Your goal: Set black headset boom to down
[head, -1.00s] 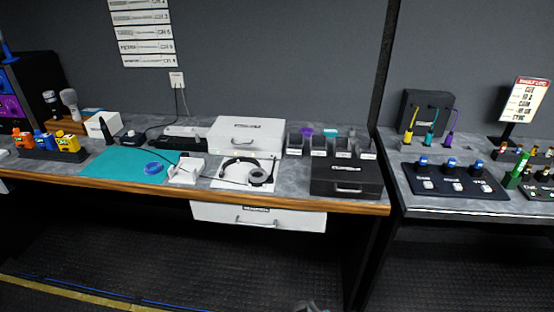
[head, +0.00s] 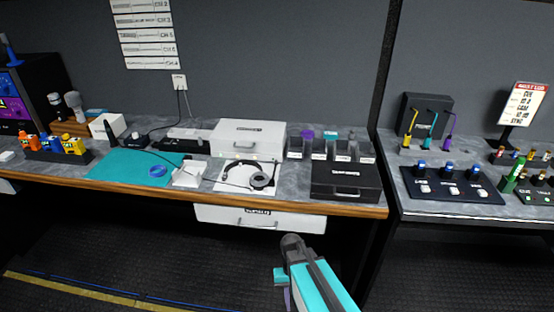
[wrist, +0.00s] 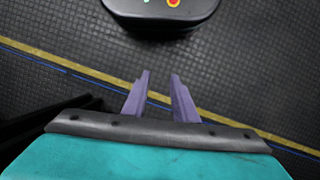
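The black headset (head: 261,181) lies on a white sheet (head: 232,187) on the workbench, in the head view. Its headband arches at the back and an ear cup sits at the right. A thin dark line, possibly the boom, runs from the ear cup to the left; its exact position is too small to tell. My gripper shows in the wrist view (wrist: 158,96) with two purple fingers apart and nothing between them. It is low in front of the bench, over the floor, well away from the headset. In the head view my teal arm hides most of it.
A white case (head: 248,138) stands behind the headset and a black case (head: 346,180) to its right. A small white box (head: 188,175) is at its left, beside a teal mat (head: 126,168). A white drawer (head: 258,217) sticks out below the bench edge. The floor in front is clear.

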